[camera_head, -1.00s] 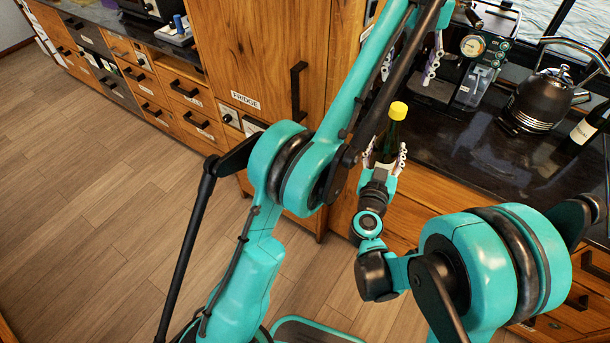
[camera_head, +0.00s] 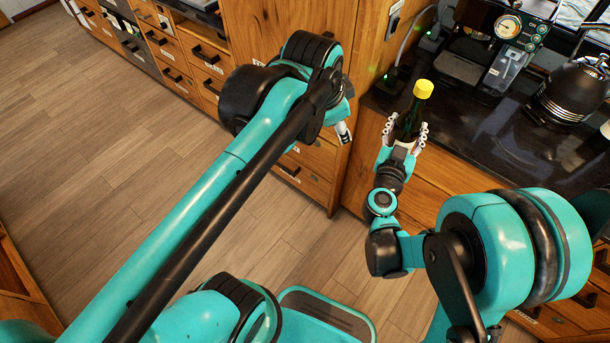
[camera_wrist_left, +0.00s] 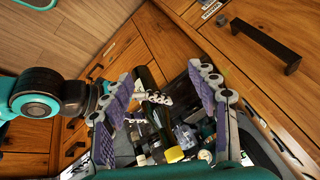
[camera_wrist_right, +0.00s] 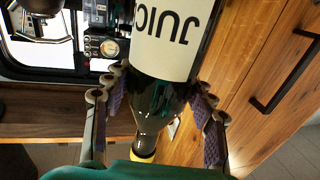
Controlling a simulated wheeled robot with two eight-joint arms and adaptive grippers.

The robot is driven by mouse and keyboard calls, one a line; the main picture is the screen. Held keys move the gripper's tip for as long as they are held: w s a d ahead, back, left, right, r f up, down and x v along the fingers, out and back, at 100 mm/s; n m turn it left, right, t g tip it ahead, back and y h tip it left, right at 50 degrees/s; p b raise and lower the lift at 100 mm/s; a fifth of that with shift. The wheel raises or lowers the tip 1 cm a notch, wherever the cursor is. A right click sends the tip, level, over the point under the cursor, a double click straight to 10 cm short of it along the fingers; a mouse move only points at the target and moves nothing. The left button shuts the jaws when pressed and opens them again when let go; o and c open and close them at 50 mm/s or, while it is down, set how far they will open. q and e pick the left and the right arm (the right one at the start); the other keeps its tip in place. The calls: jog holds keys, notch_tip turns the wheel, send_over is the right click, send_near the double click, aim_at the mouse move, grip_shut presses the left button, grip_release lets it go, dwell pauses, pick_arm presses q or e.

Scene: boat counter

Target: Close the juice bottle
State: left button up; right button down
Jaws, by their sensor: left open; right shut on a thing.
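The dark green juice bottle (camera_head: 408,121) stands upright, slightly tilted, in my right gripper (camera_head: 406,137), which is shut around its body. A yellow cap (camera_head: 422,89) sits at its top. In the right wrist view the label (camera_wrist_right: 172,38) reads "JUIC", upside down, and the yellow cap (camera_wrist_right: 143,156) shows at the neck end, partly hidden. My left gripper (camera_head: 343,132) is left of the bottle, mostly hidden by its arm in the head view. In the left wrist view it is open (camera_wrist_left: 162,78), with the bottle (camera_wrist_left: 152,95) and yellow cap (camera_wrist_left: 173,154) visible between its fingers, apart from them.
A dark counter (camera_head: 505,135) with a coffee machine (camera_head: 490,45) and a black kettle (camera_head: 575,92) lies behind and right of the bottle. Wooden cabinets stand behind the left arm. The wooden floor (camera_head: 110,190) is clear.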

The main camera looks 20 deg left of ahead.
pick_arm(q)
jog(key=s+a+f+n+t, duration=0.1)
jog(key=s+a+f+n, duration=0.2)
jog(key=s+f+n, duration=0.5)
notch_tip(320, 180, down, 4)
jog(key=shift+s+t, duration=0.3)
jog(key=shift+t, duration=0.1)
pick_arm(e)
jog(key=w+d, duration=0.2)
jog(key=d, duration=0.7)
jog(key=w+d, duration=0.2)
jog(key=d, duration=0.7)
jog(key=shift+w, duration=0.35)
pick_arm(q)
jog(key=shift+c, duration=0.2)
pick_arm(e)
jog(key=shift+a, duration=0.1)
